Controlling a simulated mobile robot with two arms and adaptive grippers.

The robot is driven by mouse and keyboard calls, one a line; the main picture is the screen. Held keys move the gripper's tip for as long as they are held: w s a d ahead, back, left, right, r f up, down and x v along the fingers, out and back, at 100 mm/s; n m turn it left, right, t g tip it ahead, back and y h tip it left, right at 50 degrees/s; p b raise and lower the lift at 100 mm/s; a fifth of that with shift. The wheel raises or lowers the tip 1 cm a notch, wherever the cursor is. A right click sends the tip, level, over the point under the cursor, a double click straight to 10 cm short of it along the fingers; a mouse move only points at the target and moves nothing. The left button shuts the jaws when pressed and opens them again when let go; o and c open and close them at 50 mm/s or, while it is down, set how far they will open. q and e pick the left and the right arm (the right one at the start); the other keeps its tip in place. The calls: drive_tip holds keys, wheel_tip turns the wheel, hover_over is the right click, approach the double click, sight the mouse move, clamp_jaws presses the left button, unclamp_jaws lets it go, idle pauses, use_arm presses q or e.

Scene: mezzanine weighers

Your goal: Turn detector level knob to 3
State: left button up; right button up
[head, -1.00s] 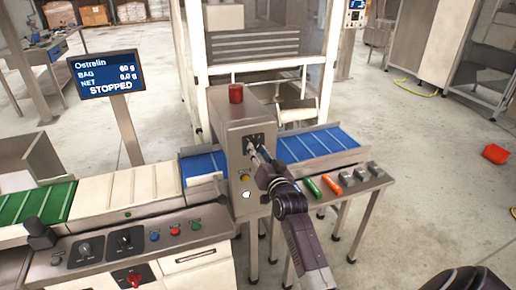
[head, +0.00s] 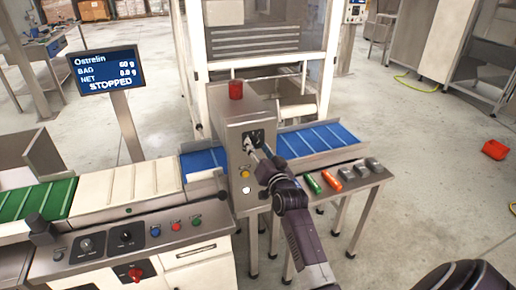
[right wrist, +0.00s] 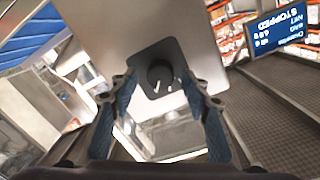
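The detector level knob (right wrist: 160,75) is a round black knob with a white pointer mark on a dark square plate. The plate (head: 256,136) sits on the front of the grey metal detector housing (head: 236,122), which bears a red lamp on top. In the right wrist view my right gripper (right wrist: 157,88) is open, with one blue-padded finger on each side of the knob and gaps between. In the head view the right gripper (head: 257,149) is at the plate and hides part of it. The scale numbers are too small to read. My left gripper is not in view.
A blue belt (head: 318,140) runs through the housing. A side table (head: 345,190) holds green, orange and grey pieces. The control panel (head: 150,240) has other knobs and buttons at lower left. A screen (head: 106,72) reads STOPPED. Open floor lies right.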

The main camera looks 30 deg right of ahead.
drive_tip(key=v, duration=1.2)
idle(0.4)
